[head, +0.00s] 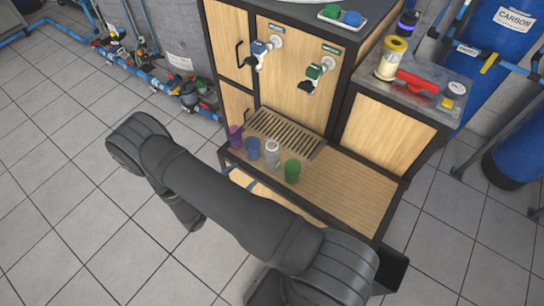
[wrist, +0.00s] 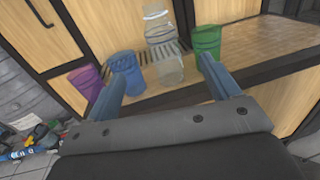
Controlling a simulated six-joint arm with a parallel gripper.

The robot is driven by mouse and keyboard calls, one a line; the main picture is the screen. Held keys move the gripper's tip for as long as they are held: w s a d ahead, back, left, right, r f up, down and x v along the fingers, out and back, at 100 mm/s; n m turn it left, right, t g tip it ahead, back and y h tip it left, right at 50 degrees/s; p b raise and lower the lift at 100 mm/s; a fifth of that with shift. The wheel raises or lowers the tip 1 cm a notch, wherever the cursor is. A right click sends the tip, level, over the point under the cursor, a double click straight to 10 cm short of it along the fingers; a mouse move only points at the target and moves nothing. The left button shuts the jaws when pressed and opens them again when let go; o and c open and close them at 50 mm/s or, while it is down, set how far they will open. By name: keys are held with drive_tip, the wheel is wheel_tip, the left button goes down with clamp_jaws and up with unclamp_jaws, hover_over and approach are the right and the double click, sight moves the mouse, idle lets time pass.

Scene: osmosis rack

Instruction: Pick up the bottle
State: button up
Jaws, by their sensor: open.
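A clear, pale bottle (head: 272,155) stands upright on the wooden shelf, between a blue cup (head: 253,149) and a green cup (head: 292,171). In the wrist view the bottle (wrist: 162,45) is ahead of my gripper (wrist: 164,72), in the gap between its two blue fingers. My gripper is open and empty, and the bottle lies beyond the fingertips. In the head view my gripper (head: 240,178) is at the shelf's front edge, partly hidden by my arm.
A purple cup (head: 235,137) stands left of the blue cup. The green cup (wrist: 206,40) is close to the right finger in the wrist view. A slatted drain grate (head: 285,133) lies behind the row. The wooden shelf (head: 345,195) is clear to the right.

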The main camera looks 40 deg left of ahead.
sight(275, 148)
drive_tip(key=w+d, duration=0.1)
drive_tip(key=w, duration=0.4)
drive_tip(key=w+d, duration=0.1)
drive_tip(key=w, duration=0.5)
drive_tip(key=w+d, duration=0.1)
drive_tip(key=w, duration=0.5)
drive_tip(key=c, duration=1)
